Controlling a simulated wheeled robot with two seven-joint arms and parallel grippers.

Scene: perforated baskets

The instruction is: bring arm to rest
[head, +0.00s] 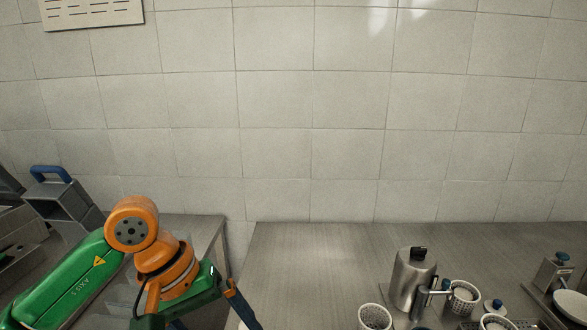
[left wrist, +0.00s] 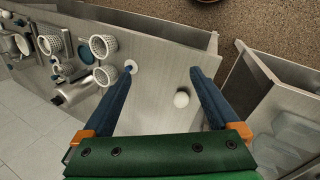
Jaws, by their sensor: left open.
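My left gripper (left wrist: 163,70) is open, with its two blue fingers spread apart and nothing between the tips. In the head view my green and orange left arm comes in from the lower left, and one blue finger (head: 242,304) shows near the bottom edge. White perforated baskets stand on the steel counter: one basket (head: 375,317) at the bottom and another basket (head: 463,297) farther right. They also show at the upper left of the left wrist view, one basket (left wrist: 103,46) nearest the gripper, apart from it. My right gripper is in neither view.
A steel canister (head: 413,278) stands among the baskets on the counter (head: 310,265). A small white round object (left wrist: 181,99) lies on the counter below the fingers. A grey box with a blue handle (head: 50,174) is at the far left. The counter's back middle is clear.

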